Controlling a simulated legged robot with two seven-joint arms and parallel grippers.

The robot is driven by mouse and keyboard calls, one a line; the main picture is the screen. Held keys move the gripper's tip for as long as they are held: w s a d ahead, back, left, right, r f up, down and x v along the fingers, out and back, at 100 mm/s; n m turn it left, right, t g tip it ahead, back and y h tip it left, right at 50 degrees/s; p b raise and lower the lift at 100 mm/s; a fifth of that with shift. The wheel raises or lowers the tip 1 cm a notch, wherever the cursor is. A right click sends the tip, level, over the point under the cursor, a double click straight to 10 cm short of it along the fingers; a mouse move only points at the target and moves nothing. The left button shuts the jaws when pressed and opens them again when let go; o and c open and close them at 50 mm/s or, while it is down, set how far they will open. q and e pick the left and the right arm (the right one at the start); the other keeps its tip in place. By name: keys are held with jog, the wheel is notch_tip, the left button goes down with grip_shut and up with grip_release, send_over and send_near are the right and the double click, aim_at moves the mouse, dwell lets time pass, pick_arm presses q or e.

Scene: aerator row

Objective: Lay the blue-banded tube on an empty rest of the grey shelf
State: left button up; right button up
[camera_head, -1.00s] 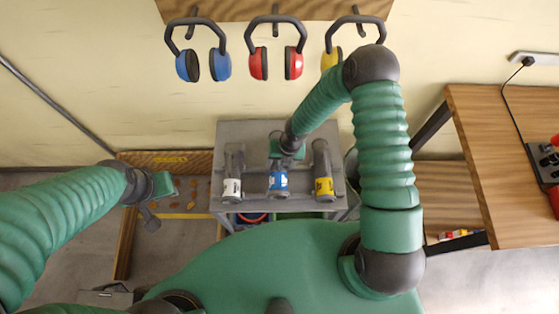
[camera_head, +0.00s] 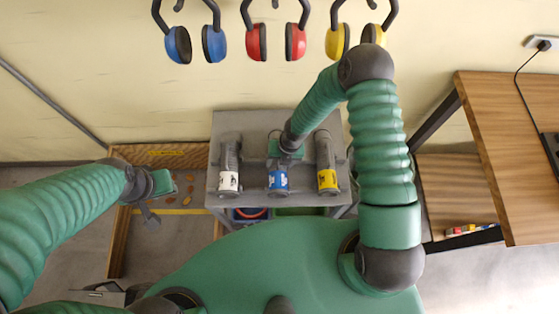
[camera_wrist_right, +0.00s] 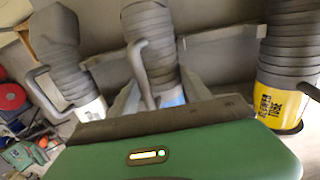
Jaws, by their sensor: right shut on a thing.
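The blue-banded tube (camera_head: 277,180), dark grey with a blue label band, is at the middle of the grey shelf (camera_head: 210,185), between two other tubes. My right gripper (camera_head: 284,150) is shut on it from above and hides its upper part. A sliver of the blue band (camera_wrist_right: 172,97) shows in the right wrist view. I cannot tell whether the tube touches the shelf. A white-banded tube (camera_head: 229,180) lies to its left and a yellow-banded tube (camera_head: 327,180) to its right. My left gripper (camera_head: 162,200) hangs left of the shelf, away from the tubes; its jaw opening is unclear.
Blue (camera_head: 190,44), red (camera_head: 276,42) and yellow (camera_head: 356,41) earmuffs hang on the wall behind. A wooden table (camera_head: 510,150) stands at the right. A low wooden-edged tray (camera_head: 120,225) is on the floor at the left. Bins sit under the shelf.

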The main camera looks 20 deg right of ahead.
dwell(0.4)
jog(key=o, duration=1.7)
jog(key=d+r+p, duration=0.3)
jog(key=r, duration=1.4)
jog(key=s+d+r+m, duration=0.1)
jog(key=s+r+m, duration=0.2)
jog(key=m, duration=0.8)
jog(key=s+d+r+m+t+h, duration=0.1)
jog(key=s+r+m, duration=0.2)
jog(key=m, duration=0.8)
jog(key=s+d+r+m+t+h, duration=0.1)
jog(key=s+d+r+m, duration=0.1)
jog(key=r+m, duration=0.4)
jog(key=shift+s+m, duration=0.4)
jog(key=shift+m, duration=0.8)
jog(key=shift+s+m, duration=0.35)
jog(key=shift+m, duration=0.85)
